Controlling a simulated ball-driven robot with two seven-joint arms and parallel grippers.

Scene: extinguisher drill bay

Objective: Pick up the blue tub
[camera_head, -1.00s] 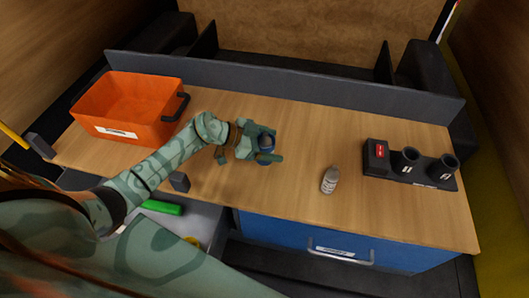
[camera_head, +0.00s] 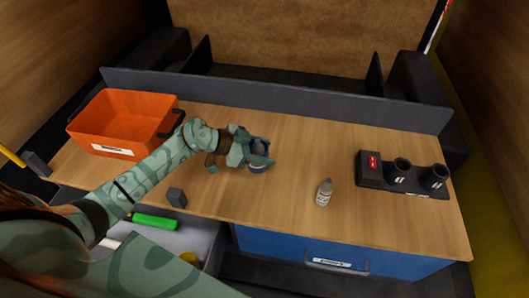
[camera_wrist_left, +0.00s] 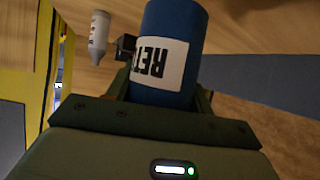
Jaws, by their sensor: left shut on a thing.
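The blue tub (camera_head: 257,147) is between the fingers of my left gripper (camera_head: 260,158), over the middle of the wooden counter. My left gripper is shut on it. In the left wrist view the blue tub (camera_wrist_left: 172,50) fills the space between the fingers, with a white label whose visible letters read "RET"; the rest of the label is hidden. The tub seems to be a little above the counter, but the gap under it is hidden. My right gripper is not in view.
An orange bin (camera_head: 120,122) stands at the counter's left. A black holder (camera_head: 405,178) with two cups is at the right. An open drawer (camera_head: 207,243) holds a green item (camera_head: 156,222). A dark rail (camera_head: 290,92) runs behind.

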